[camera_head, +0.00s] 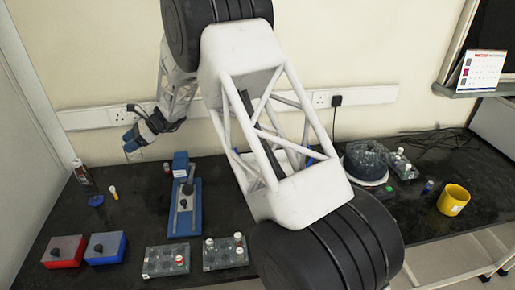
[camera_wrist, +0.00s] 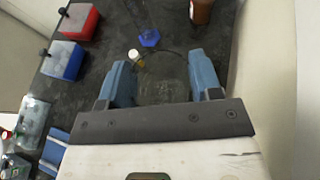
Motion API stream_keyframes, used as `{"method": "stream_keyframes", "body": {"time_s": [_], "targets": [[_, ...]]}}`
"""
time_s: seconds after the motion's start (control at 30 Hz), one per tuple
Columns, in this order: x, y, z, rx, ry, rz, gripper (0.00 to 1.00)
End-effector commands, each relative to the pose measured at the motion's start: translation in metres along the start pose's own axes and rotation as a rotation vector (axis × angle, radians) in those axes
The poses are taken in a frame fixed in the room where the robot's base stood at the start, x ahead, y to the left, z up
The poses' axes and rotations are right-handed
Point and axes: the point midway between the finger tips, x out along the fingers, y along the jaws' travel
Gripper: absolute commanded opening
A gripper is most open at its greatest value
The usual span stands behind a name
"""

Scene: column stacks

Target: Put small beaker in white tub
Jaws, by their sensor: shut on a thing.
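My gripper (camera_head: 132,142) is raised above the back left of the black bench in the head view. In the wrist view its two blue fingers (camera_wrist: 158,74) are shut on a clear, see-through vessel with a round rim, which looks like the small beaker (camera_wrist: 163,82). The beaker is between the fingers and is hard to make out against the dark bench. In the head view it is too small and faint to tell clearly.
Below the gripper are a brown bottle (camera_head: 84,177), a blue hexagonal piece (camera_head: 96,201) and a small yellow-and-white item (camera_head: 113,193). Red (camera_head: 64,251) and blue (camera_head: 105,248) boxes, a blue device (camera_head: 184,210) and bottle racks (camera_head: 166,261) stand nearby. A yellow mug (camera_head: 453,199) stands right.

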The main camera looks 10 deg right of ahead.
Motion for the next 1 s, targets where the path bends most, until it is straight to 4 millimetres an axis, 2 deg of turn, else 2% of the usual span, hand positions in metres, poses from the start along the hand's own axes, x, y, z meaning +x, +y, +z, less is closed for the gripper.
{"method": "stream_keyframes", "body": {"time_s": [0.33,0.67,1.0], "targets": [[-0.021,0.000,0.051,-0.005,-0.001,-0.001,0.35],[-0.092,0.007,0.024,0.047,-0.015,-0.137,0.35],[-0.188,0.030,-0.011,0.117,-0.026,-0.334,0.35]]}}
